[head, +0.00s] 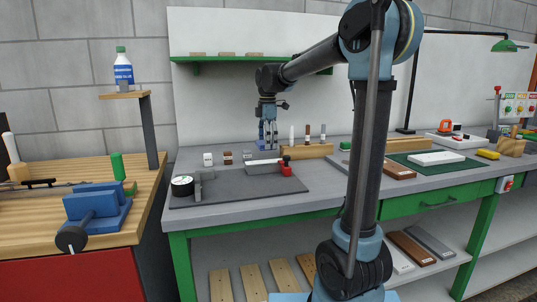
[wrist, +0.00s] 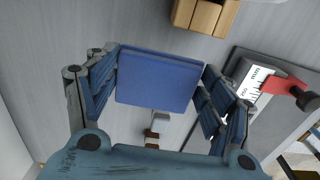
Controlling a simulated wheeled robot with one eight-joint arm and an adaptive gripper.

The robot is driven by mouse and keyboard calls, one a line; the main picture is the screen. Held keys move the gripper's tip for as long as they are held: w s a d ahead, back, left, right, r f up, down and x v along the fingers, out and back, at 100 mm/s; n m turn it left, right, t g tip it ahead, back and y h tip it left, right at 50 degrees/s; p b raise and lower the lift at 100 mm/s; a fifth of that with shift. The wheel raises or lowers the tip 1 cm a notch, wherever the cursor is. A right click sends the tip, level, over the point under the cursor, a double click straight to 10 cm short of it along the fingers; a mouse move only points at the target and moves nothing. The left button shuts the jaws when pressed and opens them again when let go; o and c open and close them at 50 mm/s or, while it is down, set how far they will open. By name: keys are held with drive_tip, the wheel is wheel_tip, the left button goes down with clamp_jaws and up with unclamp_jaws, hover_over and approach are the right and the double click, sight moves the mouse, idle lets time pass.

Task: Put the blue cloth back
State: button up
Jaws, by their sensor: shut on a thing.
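My gripper (wrist: 160,66) is shut on the blue cloth (wrist: 157,80), a flat, folded blue rectangle held between its two fingers in the wrist view. In the head view my gripper (head: 268,138) points down over the back of the grey workbench (head: 225,208), left of the wooden tool block. I cannot tell whether the cloth touches the bench top.
A wooden block (head: 305,151) with upright tools stands close right of my gripper. Small blocks (head: 228,158) stand to its left. A dark mat (head: 315,190) in front bears a red-ended measuring tool (head: 286,171). A green shelf (head: 215,58) hangs behind.

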sight(268, 158)
drive_tip(key=shift+f, duration=2.3)
drive_tip(key=shift+f, duration=0.1)
drive_tip(key=o, duration=1.1)
wheel_tip(268, 158, up, 12)
drive_tip(key=shift+r, duration=0.15)
drive_tip(key=shift+s, duration=0.1)
